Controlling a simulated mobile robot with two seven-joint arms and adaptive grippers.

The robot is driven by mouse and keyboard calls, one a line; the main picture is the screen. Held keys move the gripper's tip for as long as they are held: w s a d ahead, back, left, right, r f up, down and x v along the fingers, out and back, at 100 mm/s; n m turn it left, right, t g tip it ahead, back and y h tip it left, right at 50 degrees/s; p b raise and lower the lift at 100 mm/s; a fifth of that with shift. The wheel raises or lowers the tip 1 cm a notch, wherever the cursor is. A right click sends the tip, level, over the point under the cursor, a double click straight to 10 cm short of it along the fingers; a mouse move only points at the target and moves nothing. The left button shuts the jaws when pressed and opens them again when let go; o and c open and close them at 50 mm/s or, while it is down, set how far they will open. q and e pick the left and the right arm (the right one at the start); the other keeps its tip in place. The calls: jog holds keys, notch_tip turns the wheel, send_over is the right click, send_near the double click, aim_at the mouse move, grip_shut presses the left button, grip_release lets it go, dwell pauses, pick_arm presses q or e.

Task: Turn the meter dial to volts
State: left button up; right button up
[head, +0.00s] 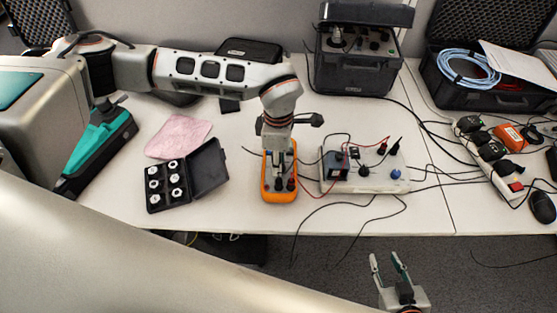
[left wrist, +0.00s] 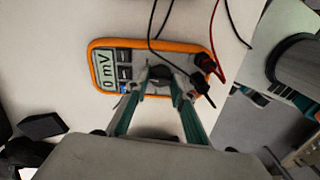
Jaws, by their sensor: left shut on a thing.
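The orange meter (head: 281,197) lies on the table near its front edge, below my left gripper (head: 279,178). Which mark the dial points at is hidden by the fingers. Lead plugs (left wrist: 204,65) sit at the meter's right end. My right gripper (head: 386,258) is open and empty, over the floor in front of the table.
A black case with white pieces (head: 165,188) and a pink cloth (head: 179,136) are left of the meter. A white board with leads (head: 380,180) stands close on its right. Black and red cables (head: 310,188) run beside the meter. A black instrument case (head: 357,80) stands behind.

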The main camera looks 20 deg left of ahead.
pick_arm(q)
jog(key=shift+n, duration=0.5)
jog(key=o, duration=1.1)
jog(key=shift+r, duration=0.15)
notch_tip(320, 180, up, 12)
